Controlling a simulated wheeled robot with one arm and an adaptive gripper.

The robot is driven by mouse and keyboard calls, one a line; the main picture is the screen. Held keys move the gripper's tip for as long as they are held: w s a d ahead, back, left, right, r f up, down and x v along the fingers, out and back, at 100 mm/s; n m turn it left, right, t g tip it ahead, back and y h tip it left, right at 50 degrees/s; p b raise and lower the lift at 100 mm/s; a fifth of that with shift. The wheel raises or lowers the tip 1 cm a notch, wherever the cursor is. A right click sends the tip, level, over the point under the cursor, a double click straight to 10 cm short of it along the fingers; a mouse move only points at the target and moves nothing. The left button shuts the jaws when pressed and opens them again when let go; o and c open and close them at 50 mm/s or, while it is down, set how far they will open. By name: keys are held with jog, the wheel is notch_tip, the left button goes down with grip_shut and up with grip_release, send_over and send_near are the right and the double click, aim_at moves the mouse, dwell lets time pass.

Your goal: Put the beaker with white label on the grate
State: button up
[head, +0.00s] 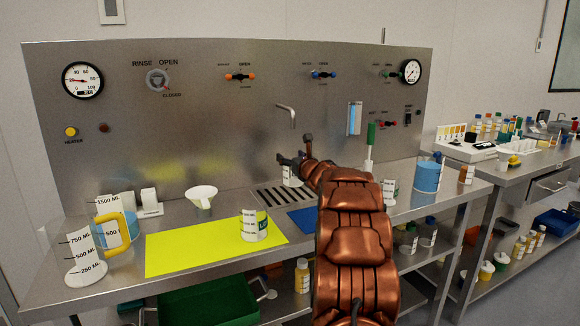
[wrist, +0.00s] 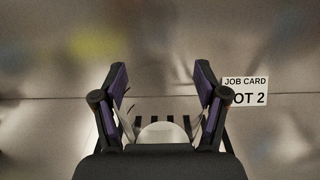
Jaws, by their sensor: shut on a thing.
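My gripper (head: 291,162) is above the grate (head: 283,195) in the head view. It is shut on a small beaker with a white label (head: 291,176), which is mostly hidden behind my gripper and arm. In the wrist view a pale rounded top of the beaker (wrist: 163,132) sits between the two fingers (wrist: 160,100). The dark slots of the grate (wrist: 147,122) show just beyond it. The beaker looks upright over or on the grate; I cannot tell whether its base touches.
A yellow mat (head: 190,250) holds another labelled beaker (head: 253,225). A white funnel (head: 201,196) and a jug with a yellow handle (head: 116,232) stand left. A faucet (head: 287,112) hangs above the grate. A blue mat (head: 303,220) lies beside my arm. More labelled containers (head: 390,190) stand right.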

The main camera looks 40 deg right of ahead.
jog(key=shift+w, duration=0.4)
jog(key=shift+d+f, duration=0.1)
jog(key=shift+f, duration=1.8)
jog(key=shift+f, duration=0.1)
jog(key=o, duration=1.3)
jog(key=shift+o, duration=0.2)
jog(key=shift+r, duration=0.2)
jog(key=shift+s+f, duration=0.1)
jog(key=shift+s, duration=0.2)
jog(key=b+v, duration=0.2)
jog(key=v, duration=0.9)
jog(key=shift+s, duration=0.2)
